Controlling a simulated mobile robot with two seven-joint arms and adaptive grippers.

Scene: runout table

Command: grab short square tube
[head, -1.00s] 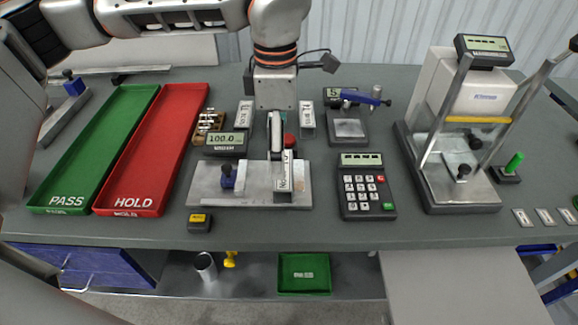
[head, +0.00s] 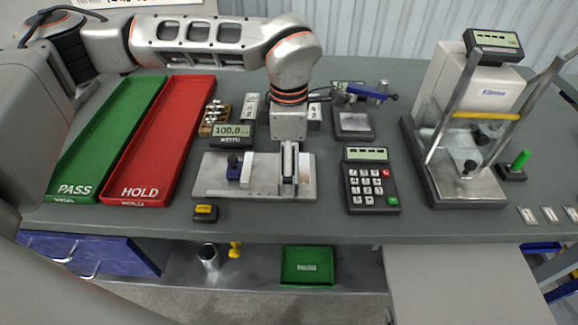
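My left gripper (head: 289,178) points down over the right part of a grey metal fixture plate (head: 213,187). Its fingers are seen nearly edge-on, so their gap and anything between them cannot be made out. My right gripper is not in view.
A readout (head: 231,131) stands behind the plate. Left are a red HOLD tray (head: 160,140) and a green PASS tray (head: 105,140), both empty. Right are a keypad box (head: 371,182) and a framed press (head: 465,165). A small yellow-topped box (head: 205,212) sits in front.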

